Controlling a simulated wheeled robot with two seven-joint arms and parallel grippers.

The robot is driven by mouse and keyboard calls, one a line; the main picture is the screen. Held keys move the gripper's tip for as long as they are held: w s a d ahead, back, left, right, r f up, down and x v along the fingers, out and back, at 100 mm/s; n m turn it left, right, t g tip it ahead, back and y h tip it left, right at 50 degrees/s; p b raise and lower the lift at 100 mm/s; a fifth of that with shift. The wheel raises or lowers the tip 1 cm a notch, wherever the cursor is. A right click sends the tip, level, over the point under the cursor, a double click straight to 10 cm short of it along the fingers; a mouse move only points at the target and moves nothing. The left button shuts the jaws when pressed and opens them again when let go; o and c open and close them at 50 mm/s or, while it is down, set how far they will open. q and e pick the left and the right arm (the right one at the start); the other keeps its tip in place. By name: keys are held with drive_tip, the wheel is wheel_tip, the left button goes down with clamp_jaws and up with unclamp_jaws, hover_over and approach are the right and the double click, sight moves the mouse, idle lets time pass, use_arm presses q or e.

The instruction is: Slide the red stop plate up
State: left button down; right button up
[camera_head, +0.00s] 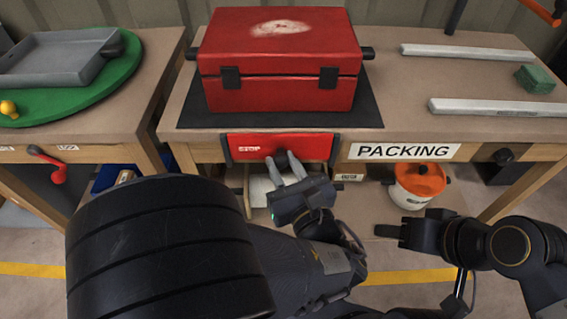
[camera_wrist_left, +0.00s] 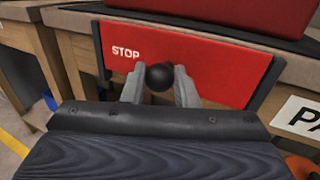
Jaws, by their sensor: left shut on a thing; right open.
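The red stop plate (camera_head: 308,144) is set upright in black side guides on the front of the middle bench, just below its top edge. It also shows in the left wrist view (camera_wrist_left: 222,65), with white STOP lettering at its left. A black round knob (camera_wrist_left: 159,77) sticks out from the plate. My left gripper (camera_head: 288,166) is shut on this knob, one grey finger on each side of it. The plate's lower middle is partly hidden by the fingers. My right gripper (camera_head: 385,231) is at the lower right, away from the plate, and empty.
A red toolbox (camera_head: 280,60) stands on a black mat (camera_head: 365,108) above the plate. A PACKING sign (camera_head: 403,152) is right of it. An orange-lidded pot (camera_head: 418,182) stands below the bench. A red handle (camera_head: 50,165) sticks out from the left bench.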

sight(283, 150)
use_arm(q)
wheel_tip(283, 150, up, 5)
drive_tip(key=p, duration=0.4)
drive_tip(key=shift+p, duration=0.35)
drive_tip(key=c, duration=1.5)
unclamp_jaws()
drive_tip(key=shift+o, duration=0.2)
drive_tip(key=p+v, duration=0.2)
drive_tip(key=v, duration=0.6)
